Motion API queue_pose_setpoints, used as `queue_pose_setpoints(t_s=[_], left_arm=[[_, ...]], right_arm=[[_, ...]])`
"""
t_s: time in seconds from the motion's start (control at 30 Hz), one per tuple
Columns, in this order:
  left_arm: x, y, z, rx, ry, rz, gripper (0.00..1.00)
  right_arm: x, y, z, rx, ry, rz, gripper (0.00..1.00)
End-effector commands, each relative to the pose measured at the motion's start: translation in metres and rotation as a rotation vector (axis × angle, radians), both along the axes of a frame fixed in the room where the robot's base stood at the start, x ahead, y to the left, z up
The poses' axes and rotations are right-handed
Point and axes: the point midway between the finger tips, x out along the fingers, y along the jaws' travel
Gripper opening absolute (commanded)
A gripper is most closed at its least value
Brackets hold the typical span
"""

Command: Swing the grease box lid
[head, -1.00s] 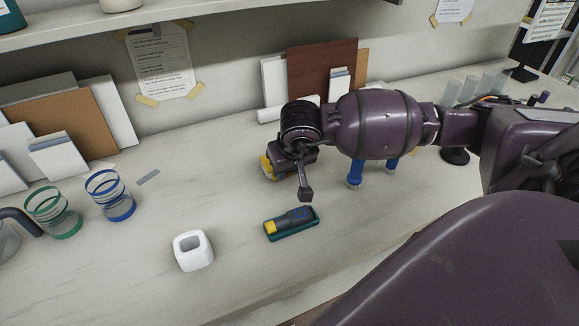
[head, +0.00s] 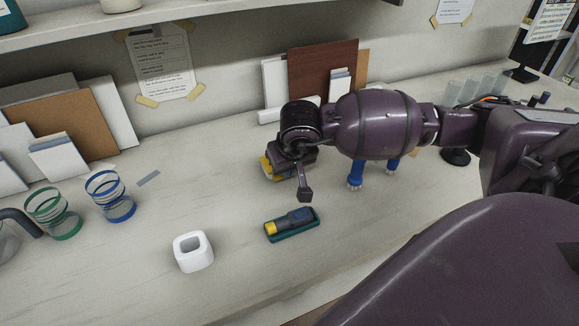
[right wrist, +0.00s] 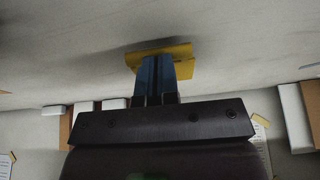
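A yellow piece (head: 268,168) that may be the grease box or its lid is on the counter, partly hidden under my right wrist. In the right wrist view it is a flat yellow shape (right wrist: 182,62) at the far end of a blue part (right wrist: 156,76). My right gripper (right wrist: 157,98) is over it. The blue part runs from the gripper to the yellow piece. I cannot tell whether it is a held part or the fingers, nor how far the fingers are apart. No lid hinge can be made out. My left gripper is not in view.
Blue upright pieces (head: 356,175) stand behind my right forearm. Striped glasses (head: 110,197) are at left. The front counter is mostly clear.

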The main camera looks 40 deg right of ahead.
Motion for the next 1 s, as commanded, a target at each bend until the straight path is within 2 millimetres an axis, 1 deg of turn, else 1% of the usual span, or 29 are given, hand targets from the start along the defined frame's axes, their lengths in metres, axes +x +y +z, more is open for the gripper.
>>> queue_pose_setpoints(t_s=[0.03, 0.33, 0.47, 0.8, 1.0], left_arm=[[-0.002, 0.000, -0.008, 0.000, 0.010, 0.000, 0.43], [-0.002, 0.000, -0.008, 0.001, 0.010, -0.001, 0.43], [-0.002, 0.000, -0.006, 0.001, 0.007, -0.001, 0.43], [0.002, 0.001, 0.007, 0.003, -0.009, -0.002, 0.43], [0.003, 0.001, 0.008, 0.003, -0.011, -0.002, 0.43]], right_arm=[[-0.009, 0.002, -0.027, 0.008, 0.049, -0.001, 0.00], [-0.009, 0.002, -0.027, 0.008, 0.049, -0.001, 0.00], [-0.008, 0.002, -0.023, 0.007, 0.047, -0.001, 0.00], [-0.004, 0.000, 0.001, 0.005, 0.041, -0.001, 0.00], [-0.002, -0.001, 0.006, 0.002, 0.033, -0.002, 0.00]])
